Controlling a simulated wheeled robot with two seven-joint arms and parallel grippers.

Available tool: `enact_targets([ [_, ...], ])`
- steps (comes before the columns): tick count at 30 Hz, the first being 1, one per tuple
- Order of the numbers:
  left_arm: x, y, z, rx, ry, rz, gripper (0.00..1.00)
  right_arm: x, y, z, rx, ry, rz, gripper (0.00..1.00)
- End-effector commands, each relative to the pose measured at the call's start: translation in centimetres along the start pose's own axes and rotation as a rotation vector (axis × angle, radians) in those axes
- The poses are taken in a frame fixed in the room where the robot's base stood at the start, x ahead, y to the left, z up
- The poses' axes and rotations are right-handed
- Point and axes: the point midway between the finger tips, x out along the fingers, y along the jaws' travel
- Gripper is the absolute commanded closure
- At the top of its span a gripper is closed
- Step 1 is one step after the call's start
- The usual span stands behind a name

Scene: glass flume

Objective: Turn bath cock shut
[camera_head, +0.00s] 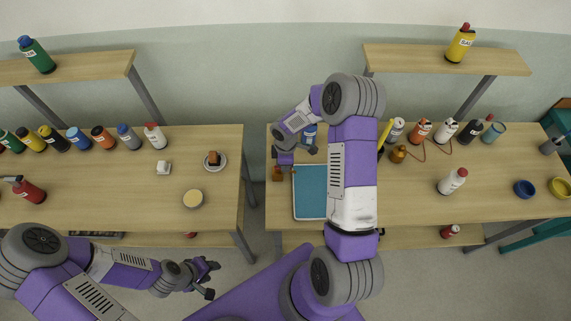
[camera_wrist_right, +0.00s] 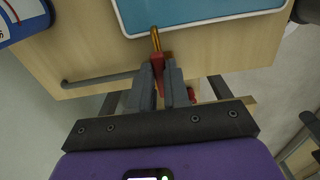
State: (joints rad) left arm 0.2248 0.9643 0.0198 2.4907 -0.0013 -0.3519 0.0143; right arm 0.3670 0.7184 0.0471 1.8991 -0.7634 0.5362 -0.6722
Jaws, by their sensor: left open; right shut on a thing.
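The bath (camera_head: 311,191) is a blue-green rectangle with a pale rim on the right-hand table; its rim also shows at the top of the right wrist view (camera_wrist_right: 128,22). The cock has a brass stem (camera_wrist_right: 156,40) at the bath's edge and a red handle (camera_wrist_right: 159,87). My right gripper (camera_wrist_right: 161,74) is shut on the red handle, which shows between its fingers. In the head view my right gripper is left of the bath, and the cock is hard to make out there. My left gripper (camera_head: 207,278) is open and empty, low in front of the left table.
A blue bottle (camera_head: 309,134) stands behind the bath, near my right arm. Several bottles line the back of both tables. A white bottle (camera_head: 452,181) and a blue bowl (camera_head: 524,189) stand further right. A gap separates the two tables.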

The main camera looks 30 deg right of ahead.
Motion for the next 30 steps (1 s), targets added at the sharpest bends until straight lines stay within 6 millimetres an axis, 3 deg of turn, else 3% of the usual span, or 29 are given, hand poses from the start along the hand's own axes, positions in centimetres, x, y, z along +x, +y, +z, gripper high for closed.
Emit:
enact_targets([
  [17, -0.03, 0.01, 0.0, 0.0, 0.0, 0.0, 0.57, -0.08, 0.2, -0.02, -0.034, 0.0, 0.003, 1.0],
  [18, -0.03, 0.01, 0.0, 0.0, 0.0, 0.0, 0.57, -0.08, 0.2, -0.02, -0.034, 0.0, 0.003, 0.8],
  [22, -0.03, 0.01, 0.0, 0.0, 0.0, 0.0, 0.57, -0.07, 0.18, -0.02, -0.032, 0.0, 0.002, 0.6],
  [30, -0.03, 0.01, 0.0, 0.0, 0.0, 0.0, 0.57, -0.07, 0.13, -0.01, -0.031, 0.0, 0.001, 0.58],
])
